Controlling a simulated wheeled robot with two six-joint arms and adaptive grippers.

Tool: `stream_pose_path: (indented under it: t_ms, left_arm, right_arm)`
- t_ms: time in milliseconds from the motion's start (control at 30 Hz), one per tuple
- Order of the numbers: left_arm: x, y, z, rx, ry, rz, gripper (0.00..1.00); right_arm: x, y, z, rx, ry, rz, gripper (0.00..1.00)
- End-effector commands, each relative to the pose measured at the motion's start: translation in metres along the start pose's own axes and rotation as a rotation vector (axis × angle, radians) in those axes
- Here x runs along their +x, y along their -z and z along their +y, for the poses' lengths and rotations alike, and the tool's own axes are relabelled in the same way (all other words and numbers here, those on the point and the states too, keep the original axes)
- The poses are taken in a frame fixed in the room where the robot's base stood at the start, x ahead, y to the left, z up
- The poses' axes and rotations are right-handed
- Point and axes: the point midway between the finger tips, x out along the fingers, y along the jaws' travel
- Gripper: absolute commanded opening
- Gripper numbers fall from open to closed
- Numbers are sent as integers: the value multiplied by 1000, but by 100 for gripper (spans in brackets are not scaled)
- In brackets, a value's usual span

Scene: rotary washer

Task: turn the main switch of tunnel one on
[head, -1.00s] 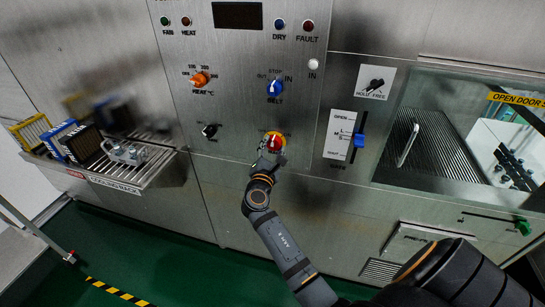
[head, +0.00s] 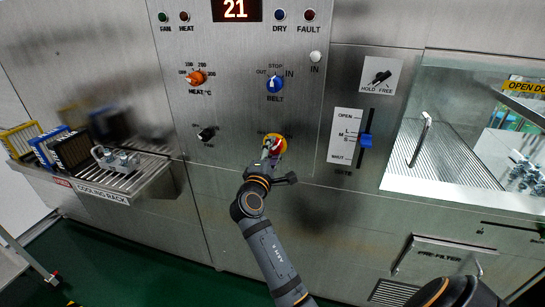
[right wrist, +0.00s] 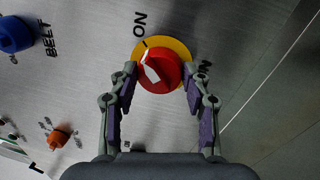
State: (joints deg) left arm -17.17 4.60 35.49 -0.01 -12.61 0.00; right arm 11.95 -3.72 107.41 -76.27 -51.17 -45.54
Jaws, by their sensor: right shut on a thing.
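The main switch is a red rotary knob (head: 278,145) on a round yellow plate, low on the steel control panel (head: 235,120). In the right wrist view the red knob (right wrist: 163,72) has a white pointer aimed up-left toward the ON mark. My right gripper (head: 270,152) is at the knob from below. In the wrist view its two fingers (right wrist: 160,78) are shut on the knob's left and right sides. The display (head: 236,9) at the top of the panel is lit and reads 21. My left gripper is not in view.
Above are the blue belt knob (head: 275,84), orange heat knob (head: 196,78) and a small black knob (head: 206,133). To the right are a blue slider (head: 366,140) and a glass window with a handle (head: 420,139). A cooling rack (head: 135,182) juts out at the left.

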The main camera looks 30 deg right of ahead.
Motion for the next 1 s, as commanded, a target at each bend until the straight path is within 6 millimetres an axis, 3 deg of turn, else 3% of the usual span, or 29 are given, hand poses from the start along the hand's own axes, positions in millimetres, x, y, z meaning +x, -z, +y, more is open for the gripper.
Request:
stream_pose_path:
  t_ms: [567, 600, 700, 767, 1000]
  left_arm:
    - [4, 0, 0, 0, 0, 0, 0]
    - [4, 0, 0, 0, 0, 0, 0]
    - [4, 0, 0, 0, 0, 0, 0]
    - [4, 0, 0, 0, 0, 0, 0]
    - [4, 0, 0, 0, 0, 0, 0]
  right_arm:
    - [0, 0, 0, 33, 2, -2, 16]
    - [0, 0, 0, 33, 2, -2, 51]
    - [0, 0, 0, 32, 2, -2, 64]
    - [0, 0, 0, 32, 2, -3, 71]
    - [0, 0, 0, 31, 1, -3, 71]
